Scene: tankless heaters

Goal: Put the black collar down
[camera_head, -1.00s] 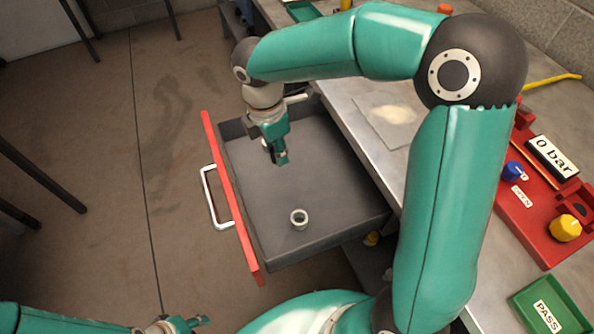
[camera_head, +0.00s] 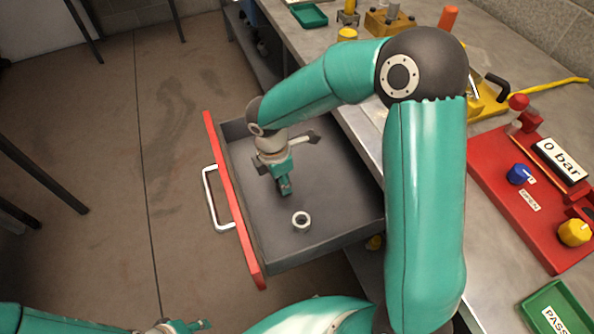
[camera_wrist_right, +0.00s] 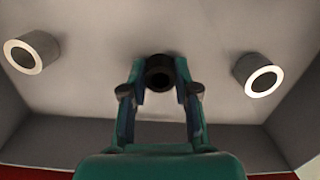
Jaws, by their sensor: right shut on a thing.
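The black collar (camera_wrist_right: 160,73) is between the fingertips of my right gripper (camera_wrist_right: 160,85) in the right wrist view. In the head view my right gripper (camera_head: 285,188) points down inside the open grey drawer (camera_head: 330,243). It is shut on the collar, which is hard to make out there. I cannot tell whether the collar touches the drawer floor. My left gripper (camera_head: 188,326) is at the bottom edge, partly cut off, far from the collar; its opening is unclear.
One pale collar (camera_head: 301,221) stands in the drawer; the wrist view shows pale collars at left (camera_wrist_right: 33,52) and right (camera_wrist_right: 258,75) of the gripper. The drawer has a red front (camera_head: 234,200) and pale handle (camera_head: 211,200). A grey bench (camera_head: 440,60) borders it at right.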

